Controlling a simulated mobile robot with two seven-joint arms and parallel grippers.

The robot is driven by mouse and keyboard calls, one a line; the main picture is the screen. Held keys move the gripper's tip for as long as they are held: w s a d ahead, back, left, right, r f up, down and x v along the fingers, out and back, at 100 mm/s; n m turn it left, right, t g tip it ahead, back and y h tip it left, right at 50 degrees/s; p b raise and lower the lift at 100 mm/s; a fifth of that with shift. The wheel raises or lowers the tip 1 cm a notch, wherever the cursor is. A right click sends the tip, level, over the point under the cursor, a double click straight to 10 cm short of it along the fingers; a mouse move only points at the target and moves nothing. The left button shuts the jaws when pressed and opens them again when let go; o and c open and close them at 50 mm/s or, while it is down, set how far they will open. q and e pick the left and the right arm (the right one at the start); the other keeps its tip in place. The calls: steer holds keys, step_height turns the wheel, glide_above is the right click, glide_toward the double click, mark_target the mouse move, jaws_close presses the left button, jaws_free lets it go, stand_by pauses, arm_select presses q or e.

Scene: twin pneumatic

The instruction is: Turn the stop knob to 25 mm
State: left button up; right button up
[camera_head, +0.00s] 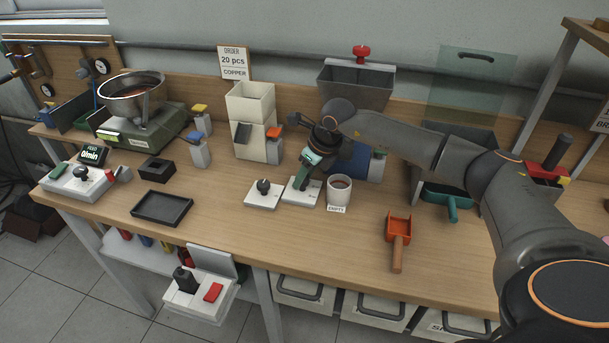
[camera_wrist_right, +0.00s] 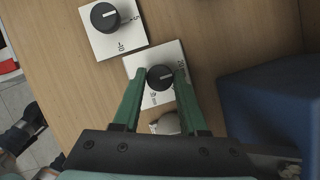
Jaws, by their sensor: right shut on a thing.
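Two dark round knobs with a white pointer line sit on square white plates on the wooden bench. One knob (camera_head: 263,186) stands free on its plate; it also shows at the top in the wrist view (camera_wrist_right: 104,17). The other plate (camera_head: 314,196) is to its right, and its knob (camera_wrist_right: 160,77) is between the green fingers of my right gripper (camera_wrist_right: 157,82). The gripper (camera_head: 305,180) comes down on that knob from above and is shut on it. My left gripper is not in view.
A cup (camera_head: 339,188) stands close to the right of the gripped knob's plate. A blue block (camera_head: 352,160) is behind it. An orange scoop (camera_head: 398,229) lies further right. A black tray (camera_head: 161,207) lies to the left. The front bench strip below the plates is clear.

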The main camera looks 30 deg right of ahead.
jaws_close()
steer(key=shift+m, duration=0.3)
steer(key=shift+a+m+h, duration=0.1)
steer(key=shift+m+h, duration=0.2)
steer(key=shift+m, duration=0.3)
steer(key=shift+a+m+h, duration=0.1)
steer(key=shift+m+h, duration=0.4)
steer(key=shift+m, duration=0.7)
steer(key=m+h+b, duration=0.1)
steer(key=m, duration=0.2)
steer(key=shift+a+m+b, duration=0.1)
steer(key=shift+m+b, duration=0.2)
steer(key=shift+b, duration=0.05)
steer(key=shift+w+m+g+h+b, duration=0.1)
steer(key=shift+m+g+h+b, duration=0.45)
steer(key=shift+m, duration=1.35)
steer(key=shift+r+h, duration=0.1)
steer(key=shift+h, duration=0.25)
steer(key=o, duration=0.9)
jaws_free()
